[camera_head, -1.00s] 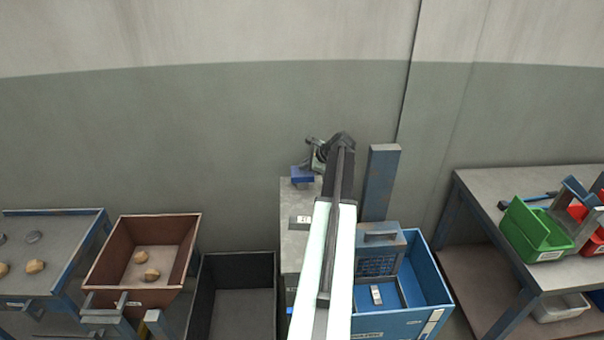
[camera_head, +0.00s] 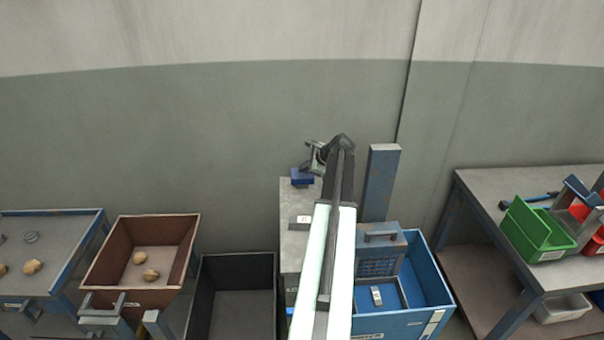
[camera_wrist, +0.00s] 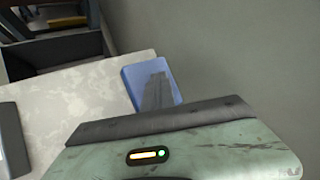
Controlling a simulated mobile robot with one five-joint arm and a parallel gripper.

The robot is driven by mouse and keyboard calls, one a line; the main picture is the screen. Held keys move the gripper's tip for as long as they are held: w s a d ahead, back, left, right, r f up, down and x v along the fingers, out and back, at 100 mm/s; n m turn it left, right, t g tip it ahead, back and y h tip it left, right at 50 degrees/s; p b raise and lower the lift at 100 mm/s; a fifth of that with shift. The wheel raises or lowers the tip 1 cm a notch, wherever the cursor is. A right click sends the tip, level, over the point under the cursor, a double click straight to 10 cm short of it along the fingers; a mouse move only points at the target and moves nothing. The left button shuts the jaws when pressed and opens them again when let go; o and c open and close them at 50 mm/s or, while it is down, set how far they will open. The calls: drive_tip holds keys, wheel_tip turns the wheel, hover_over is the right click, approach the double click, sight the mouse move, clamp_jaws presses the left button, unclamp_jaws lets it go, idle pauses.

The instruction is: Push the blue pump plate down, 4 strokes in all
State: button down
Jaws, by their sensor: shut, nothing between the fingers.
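The blue pump plate (camera_head: 300,178) sits at the far left corner of a grey cabinet top (camera_head: 293,205). In the wrist view the plate (camera_wrist: 134,76) shows beyond the cabinet's pale, worn top. My gripper (camera_wrist: 159,76) is shut and empty. Its dark fingers lie over the plate in that view and hide part of it. In the head view my gripper (camera_head: 312,168) is just above and right of the plate, partly hidden by my arm. I cannot tell whether the fingertips touch the plate.
A blue post (camera_head: 381,182) stands right of my arm, above a blue bin (camera_head: 430,285). A black bin (camera_head: 235,258) and a brown bin (camera_head: 190,235) stand left of the cabinet. A bench (camera_head: 490,185) with a green bin (camera_head: 533,228) is at the right.

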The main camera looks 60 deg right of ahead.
sight(304, 174)
drive_tip(key=shift+f+b, duration=0.9)
drive_tip(key=shift+f, duration=0.1)
idle(0.5)
drive_tip(key=shift+r, duration=0.1)
drive_tip(key=shift+r+p, duration=2)
drive_tip(key=shift+p, duration=0.1)
wheel_tip(304, 174, up, 5)
drive_tip(key=p, duration=0.5)
idle(1.5)
